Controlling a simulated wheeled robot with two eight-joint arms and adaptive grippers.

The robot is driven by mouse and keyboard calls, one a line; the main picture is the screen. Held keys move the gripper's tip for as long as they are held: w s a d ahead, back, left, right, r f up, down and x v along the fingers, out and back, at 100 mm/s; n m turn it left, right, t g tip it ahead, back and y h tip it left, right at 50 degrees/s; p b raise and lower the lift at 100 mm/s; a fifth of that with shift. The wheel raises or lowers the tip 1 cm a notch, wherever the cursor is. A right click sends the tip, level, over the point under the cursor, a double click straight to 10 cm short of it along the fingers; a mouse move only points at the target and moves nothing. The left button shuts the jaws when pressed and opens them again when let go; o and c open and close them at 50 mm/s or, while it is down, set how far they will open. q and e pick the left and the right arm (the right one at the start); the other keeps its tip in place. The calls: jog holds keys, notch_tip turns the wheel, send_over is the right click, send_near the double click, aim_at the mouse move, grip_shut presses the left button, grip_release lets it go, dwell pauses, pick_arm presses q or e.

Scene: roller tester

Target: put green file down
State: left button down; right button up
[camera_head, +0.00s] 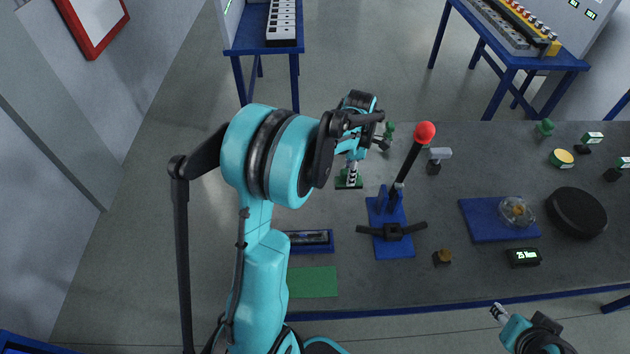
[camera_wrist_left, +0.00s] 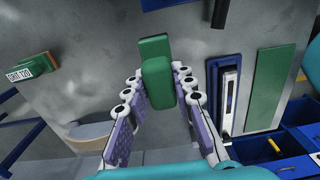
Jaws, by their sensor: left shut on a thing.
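My left gripper (camera_head: 350,178) is over the left part of the grey bench in the head view. In the left wrist view its two fingers (camera_wrist_left: 157,105) are closed on a green file (camera_wrist_left: 158,82), which sits between the fingertips. A second green part (camera_wrist_left: 153,46) shows just beyond it; I cannot tell if it belongs to the file. In the head view, green (camera_head: 345,184) shows under the fingers. I cannot tell if the file touches the bench. My right gripper (camera_head: 500,311) is at the lower right, its jaws too small to judge.
A green mat (camera_head: 313,282) lies near the front edge, beside a blue tray (camera_head: 330,246). A blue stand with a red-knobbed lever (camera_head: 424,133) rises right of my left gripper. A block labelled GRIT 120 (camera_wrist_left: 20,72) lies left in the wrist view.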

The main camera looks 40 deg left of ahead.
pick_arm(q)
jog(key=shift+a, duration=0.25)
jog(key=s+a+f, duration=0.1)
jog(key=a+f, duration=0.1)
jog(key=a, duration=0.1)
jog(key=s+a+f+b, duration=0.1)
jog(key=s+a+f, duration=0.1)
jog(key=a, duration=0.1)
jog(key=s+a+f+b, duration=0.1)
jog(key=s+a+f, duration=0.1)
jog(key=a, duration=0.2)
jog(key=shift+a+f, duration=0.1)
jog(key=shift+f, duration=0.25)
jog(key=shift+w+f+b, duration=0.1)
jog(key=shift+f+b, duration=0.75)
jog(key=shift+f, duration=1.15)
jog(key=shift+f, duration=0.1)
jog(key=c, duration=1.3)
grip_release()
